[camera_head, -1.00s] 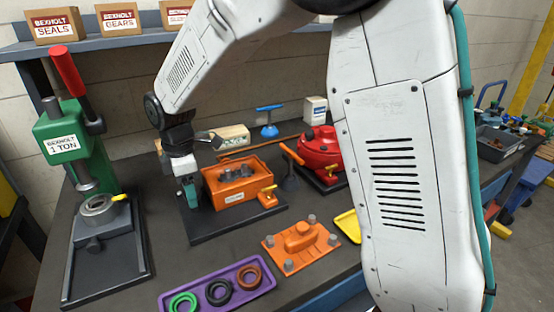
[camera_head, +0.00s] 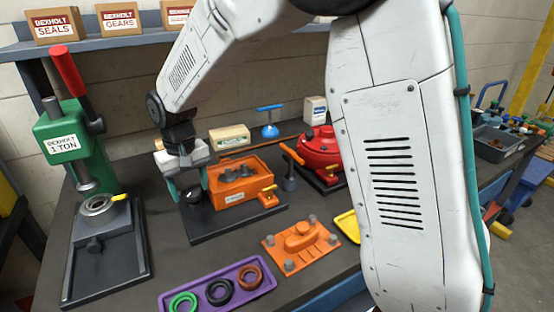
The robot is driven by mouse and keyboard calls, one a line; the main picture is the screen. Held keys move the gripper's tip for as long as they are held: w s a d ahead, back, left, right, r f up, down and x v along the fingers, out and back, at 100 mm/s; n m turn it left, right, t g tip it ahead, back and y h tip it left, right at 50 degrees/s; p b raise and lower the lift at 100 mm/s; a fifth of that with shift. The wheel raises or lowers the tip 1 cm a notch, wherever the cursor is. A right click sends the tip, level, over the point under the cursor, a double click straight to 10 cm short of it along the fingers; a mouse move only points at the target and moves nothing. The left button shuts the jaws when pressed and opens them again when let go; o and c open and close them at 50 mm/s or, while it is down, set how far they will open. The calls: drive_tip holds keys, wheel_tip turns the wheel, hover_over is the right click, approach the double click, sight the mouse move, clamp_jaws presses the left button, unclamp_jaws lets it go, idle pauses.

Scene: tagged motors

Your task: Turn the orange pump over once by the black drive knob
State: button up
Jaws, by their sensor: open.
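The orange pump (camera_head: 241,189) stands on a dark base plate in the middle of the bench, its top open with dark gears inside. The black drive knob (camera_head: 193,196) is on the pump's left side. My gripper (camera_head: 188,190) points down at the knob, its two teal fingers apart. One finger is left of the knob and the other is up near the pump's left wall. The knob shows between and below the fingertips. I cannot tell whether either finger touches it.
An orange cover plate (camera_head: 301,244) and a purple tray (camera_head: 240,289) with rings lie in front. A green press (camera_head: 72,140) stands at left. A red round housing (camera_head: 320,150) and a blue-handled tool (camera_head: 270,122) are behind. My white arm hides part of the right side.

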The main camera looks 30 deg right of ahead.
sight(197, 192)
drive_tip(key=m, duration=0.6)
drive_tip(key=shift+s+d+m, duration=0.1)
drive_tip(key=shift+d+m, duration=0.1)
drive_tip(key=shift+m, duration=0.1)
drive_tip(key=m, duration=0.6)
drive_tip(key=shift+s+d+m, duration=0.1)
drive_tip(key=shift+d+m, duration=0.05)
drive_tip(key=shift+m, duration=0.15)
drive_tip(key=m, duration=0.3)
drive_tip(key=shift+m, duration=0.4)
drive_tip(key=m, duration=0.4)
drive_tip(key=shift+s, duration=0.15)
drive_tip(key=m, duration=0.5)
drive_tip(key=shift+s, duration=0.1)
drive_tip(key=shift+r+m, duration=0.15)
drive_tip(key=shift+m, duration=0.55)
drive_tip(key=shift+n, duration=0.3)
drive_tip(key=r, duration=0.8)
drive_tip(key=shift+s+d, duration=0.25)
drive_tip(key=s+d+r+n, duration=0.2)
drive_tip(key=s+d+n, duration=0.4)
drive_tip(key=s, duration=0.3)
drive_tip(key=s+d+r+n, duration=0.3)
drive_tip(key=s+d+n, duration=0.3)
drive_tip(key=s+n, duration=0.3)
drive_tip(key=shift+d+r+t, duration=0.3)
drive_tip(key=shift+d+t, duration=0.05)
drive_tip(key=shift+t, duration=0.05)
